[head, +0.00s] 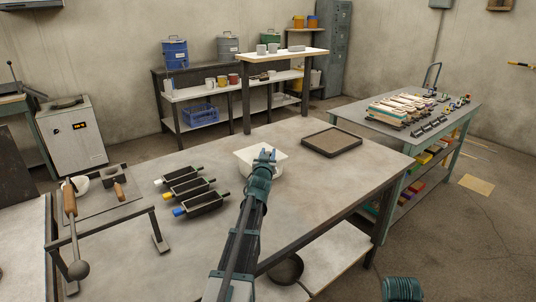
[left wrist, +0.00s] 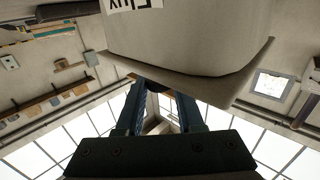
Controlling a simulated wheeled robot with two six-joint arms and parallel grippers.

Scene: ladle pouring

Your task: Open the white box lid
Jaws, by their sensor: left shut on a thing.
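The white box (head: 243,156) stands on the large table, partly hidden behind my left gripper (head: 265,154) in the head view. In the left wrist view the box (left wrist: 195,35) appears upside down, with black lettering on its side. Its pale flat lid (left wrist: 205,92) is wider than the box. My left gripper (left wrist: 158,98) is shut at the lid, with a small dark part, likely the lid's knob, between its fingers. The lid lies close against the box rim; I cannot tell whether there is a gap.
A dark sand tray (head: 332,141) lies right of the box. Several dark molds (head: 190,190) with coloured handles lie to the left. A ladle (head: 71,215) rests on a metal stand at far left. The table front near my arm is clear.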

